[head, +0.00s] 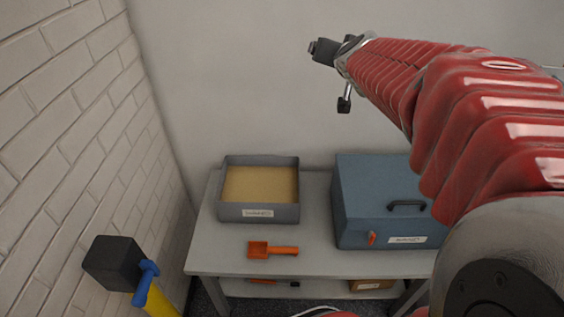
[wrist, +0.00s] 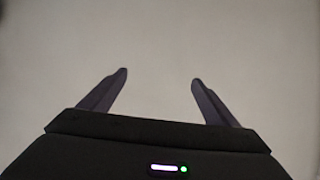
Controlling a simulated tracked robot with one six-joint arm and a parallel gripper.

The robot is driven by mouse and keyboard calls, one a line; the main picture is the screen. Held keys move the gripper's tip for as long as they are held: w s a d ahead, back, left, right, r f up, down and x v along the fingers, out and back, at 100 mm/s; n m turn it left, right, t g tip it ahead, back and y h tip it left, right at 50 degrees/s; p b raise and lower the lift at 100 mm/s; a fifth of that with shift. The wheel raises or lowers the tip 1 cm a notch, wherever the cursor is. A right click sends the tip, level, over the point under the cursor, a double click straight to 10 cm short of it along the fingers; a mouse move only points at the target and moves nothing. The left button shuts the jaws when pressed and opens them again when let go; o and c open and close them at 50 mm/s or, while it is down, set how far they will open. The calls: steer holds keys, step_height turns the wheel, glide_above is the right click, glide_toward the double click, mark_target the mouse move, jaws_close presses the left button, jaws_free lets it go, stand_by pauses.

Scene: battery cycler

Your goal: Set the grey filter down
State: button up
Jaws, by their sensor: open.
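My gripper (wrist: 159,77) is open in the wrist view, with its two dark fingers wide apart and nothing between them. In the head view my gripper (head: 318,51) is raised high in front of the bare wall, well above the table. I see no grey filter in either view.
A grey table (head: 320,262) carries a grey tray (head: 257,213) of sand, an orange scoop (head: 270,249) and a blue box (head: 385,205) with a black handle. A black block (head: 113,263) on a yellow post stands left by the brick wall. A lower shelf holds small items.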

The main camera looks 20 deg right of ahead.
steer(key=s+a+f+n+g+y, duration=0.1)
steer(key=s+a+f+n+y, duration=0.25)
steer(key=a, duration=0.55)
steer(key=s+a+f+n+g+y, duration=0.1)
steer(key=s+a+f+n+y, duration=0.15)
steer(key=s+a, duration=0.45)
steer(key=s+a+f+n+g, duration=0.1)
steer(key=s+a+f+g, duration=0.1)
steer(key=s+f, duration=0.3)
steer(key=s+a+f+g, duration=0.3)
steer(key=s+a+f, duration=0.2)
steer(key=s, duration=0.5)
steer(key=shift+s+n+h, duration=0.35)
steer(key=shift+n+h, duration=0.05)
